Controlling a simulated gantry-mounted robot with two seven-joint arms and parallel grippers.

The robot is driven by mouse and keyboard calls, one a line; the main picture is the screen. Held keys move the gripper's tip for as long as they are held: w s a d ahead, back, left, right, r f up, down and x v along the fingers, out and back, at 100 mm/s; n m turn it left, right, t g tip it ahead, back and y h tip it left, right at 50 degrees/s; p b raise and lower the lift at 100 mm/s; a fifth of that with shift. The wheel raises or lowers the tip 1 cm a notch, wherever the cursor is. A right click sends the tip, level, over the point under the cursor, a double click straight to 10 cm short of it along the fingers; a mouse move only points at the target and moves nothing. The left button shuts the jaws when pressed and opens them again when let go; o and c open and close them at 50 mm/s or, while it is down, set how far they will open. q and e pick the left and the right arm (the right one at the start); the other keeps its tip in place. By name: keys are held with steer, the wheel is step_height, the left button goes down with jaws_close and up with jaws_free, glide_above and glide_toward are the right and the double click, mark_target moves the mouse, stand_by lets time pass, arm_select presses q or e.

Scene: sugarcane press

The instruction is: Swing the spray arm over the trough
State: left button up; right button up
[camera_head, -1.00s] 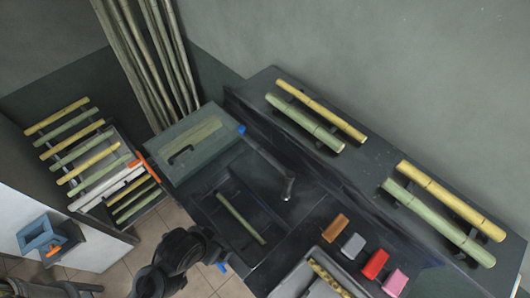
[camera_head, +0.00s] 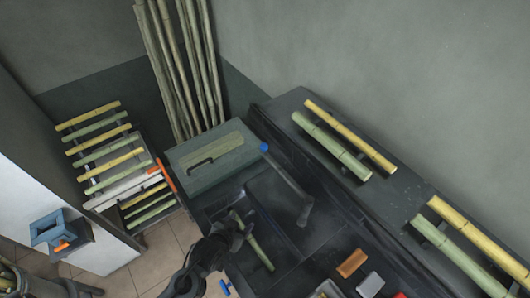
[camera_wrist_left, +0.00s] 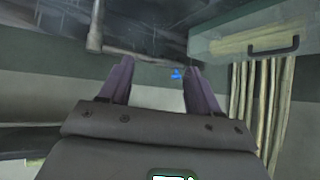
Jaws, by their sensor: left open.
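The spray arm (camera_head: 286,178) is a dark bar with a blue knob (camera_head: 264,147) at its back end and a downturned grey nozzle end (camera_head: 305,213). It lies to the right of the trough (camera_head: 283,247), a dark recess holding a green cane piece (camera_head: 259,248). My left gripper (camera_head: 241,222) is open over the trough's left part, apart from the spray arm, and covers part of the cane. In the left wrist view, the blue knob (camera_wrist_left: 177,74) shows between the open fingers (camera_wrist_left: 158,80), farther off. My right gripper is out of view.
A grey-green lidded box (camera_head: 205,158) with a black handle stands behind the trough. Cane rests on racks at left (camera_head: 105,155) and on the ledge at right (camera_head: 350,135). Coloured blocks (camera_head: 352,263) lie at front right.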

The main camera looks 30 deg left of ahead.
arm_select(q)
steer(key=w+a+f+n+t+y+b, duration=0.1)
steer(key=w+a+f+t+y+b, duration=0.1)
steer(key=w+a+f+b, duration=0.3)
steer(key=w+a+f+n+t+y+b, duration=0.1)
steer(key=w+f+t+b, duration=0.2)
steer(key=w, duration=0.5)
steer(key=n+t+y+b, duration=0.2)
steer(key=y+b, duration=0.1)
steer(key=b, duration=1)
glide_toward(263, 149)
steer(key=w, duration=0.2)
steer(key=x, duration=1)
steer(key=shift+s+a, duration=0.15)
steer(key=shift+a, duration=0.15)
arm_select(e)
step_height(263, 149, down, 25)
arm_select(q)
jaws_close()
